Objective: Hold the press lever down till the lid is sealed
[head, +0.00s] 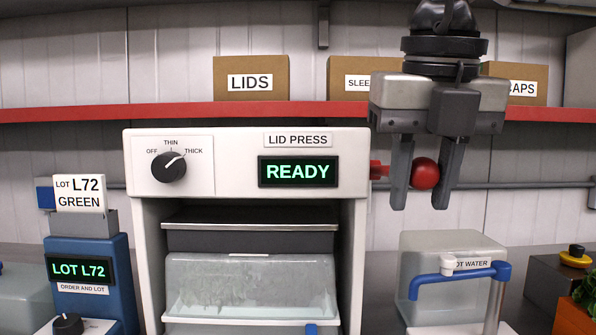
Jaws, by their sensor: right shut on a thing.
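The lid press (247,137) stands in the middle, a white housing with a display reading READY (298,172). Its dial (169,166) has its pointer toward THICK. A clear lidded tray (249,287) sits inside, below a dark press plate (249,239). The lever is a red arm (376,169) at the housing's right side, ending in a red ball knob (425,174). My right gripper (423,201) points down with its fingers around the knob, shut on it. The lever stands high, level with the display. My left gripper is not in view.
A blue order-and-lot unit (88,295) with a LOT L72 display stands left. A clear box (440,252) and a blue-handled hot water tap (466,272) are at right. A red shelf (170,112) with cardboard boxes (250,78) runs behind.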

